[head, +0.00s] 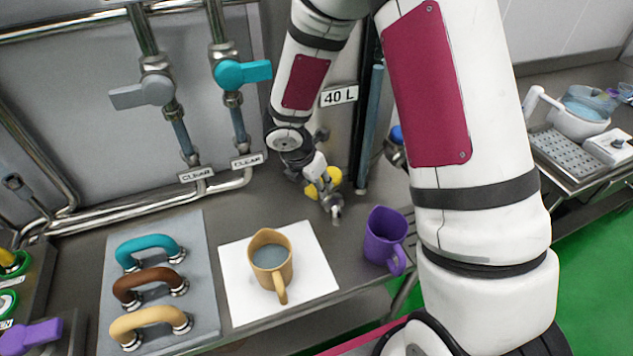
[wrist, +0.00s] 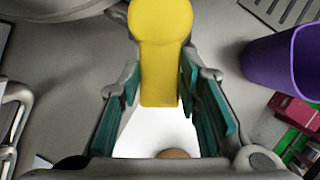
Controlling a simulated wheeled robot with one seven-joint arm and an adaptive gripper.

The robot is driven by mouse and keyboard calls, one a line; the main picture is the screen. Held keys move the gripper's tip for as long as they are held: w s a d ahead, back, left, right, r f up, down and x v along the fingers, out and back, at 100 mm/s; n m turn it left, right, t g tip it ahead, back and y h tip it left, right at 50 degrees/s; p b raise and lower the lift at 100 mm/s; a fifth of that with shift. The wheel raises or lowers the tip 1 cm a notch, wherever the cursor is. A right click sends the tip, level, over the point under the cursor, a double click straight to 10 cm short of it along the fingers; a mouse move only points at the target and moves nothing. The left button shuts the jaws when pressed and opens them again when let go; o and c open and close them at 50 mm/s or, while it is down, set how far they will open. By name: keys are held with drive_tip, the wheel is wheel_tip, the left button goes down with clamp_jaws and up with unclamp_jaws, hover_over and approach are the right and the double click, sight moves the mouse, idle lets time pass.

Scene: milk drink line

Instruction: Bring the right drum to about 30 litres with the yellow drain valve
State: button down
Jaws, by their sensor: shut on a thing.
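The yellow drain valve (head: 331,177) sits low on the pipework, left of my upper arm in the head view. My gripper (head: 322,188) is at it and partly covers it. In the wrist view the yellow handle (wrist: 160,70) lies between the teal pads of my gripper (wrist: 158,90), which is shut on it. The right drum is mostly hidden behind my arm. A "40 L" label (head: 339,96) stands beside an upright blue tube (head: 371,125), whose blue reaches above the label. I cannot read an exact level, nor see any flow from the valve.
A purple mug (head: 384,238) stands just right of my gripper. A tan mug (head: 270,262) with greyish liquid stands on a white mat (head: 315,277). A board (head: 198,240) with three coloured handles is at left. Grey (head: 142,93) and teal (head: 242,73) valves are above.

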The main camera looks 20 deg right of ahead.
drive_tip(key=c, duration=1.2)
unclamp_jaws()
drive_tip(key=shift+o, duration=0.2)
drive_tip(key=shift+r, duration=0.1)
drive_tip(key=v, duration=1.1)
drive_tip(key=shift+r, duration=0.4)
drive_tip(key=shift+a, duration=0.15)
